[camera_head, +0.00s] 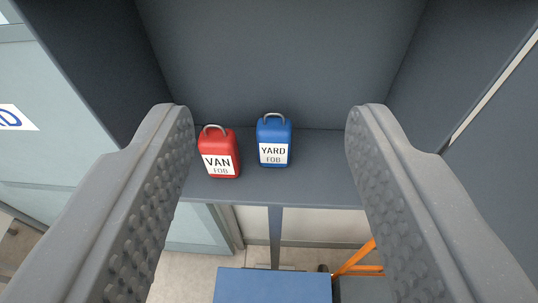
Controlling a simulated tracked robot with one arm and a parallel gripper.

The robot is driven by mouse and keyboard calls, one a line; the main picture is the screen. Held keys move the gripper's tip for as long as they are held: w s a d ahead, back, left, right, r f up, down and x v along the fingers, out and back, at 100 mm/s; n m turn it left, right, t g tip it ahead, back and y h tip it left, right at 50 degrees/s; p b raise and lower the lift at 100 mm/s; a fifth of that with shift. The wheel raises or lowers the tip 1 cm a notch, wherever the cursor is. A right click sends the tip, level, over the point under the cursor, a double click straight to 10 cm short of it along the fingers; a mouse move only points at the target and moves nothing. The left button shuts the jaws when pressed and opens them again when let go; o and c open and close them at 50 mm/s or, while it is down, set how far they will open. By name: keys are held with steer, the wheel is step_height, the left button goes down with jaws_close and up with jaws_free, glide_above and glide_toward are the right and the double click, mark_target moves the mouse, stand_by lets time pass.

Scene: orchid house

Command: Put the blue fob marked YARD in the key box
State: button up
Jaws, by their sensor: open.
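The blue fob (273,140) marked YARD FOB stands upright on a grey shelf (310,185) inside a dark grey open-fronted cabinet. It has a metal ring on top and a white label. A red fob (219,152) marked VAN FOB stands just left of it, slightly tilted, with a small gap between them. My gripper (270,118) is open and empty. Its two grey fingers show at left and right, with both fobs in view between them. I cannot tell whether the cabinet is the key box.
The cabinet's back wall (285,60) and side walls close in the shelf. Below the shelf are a blue flat-topped object (272,286) and an orange frame (357,260) on the floor. A pale panel with a partly seen sign (14,118) is at left.

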steer(key=s+d+r, duration=0.3)
steer(key=s+r, duration=0.7)
steer(key=r, duration=0.1)
steer(key=shift+d+h, duration=0.4)
steer(key=shift+s, duration=0.1)
step_height(320, 180, down, 4)
steer(key=b, duration=0.3)
steer(key=shift+r+b, duration=0.2)
steer(key=shift+b, duration=0.15)
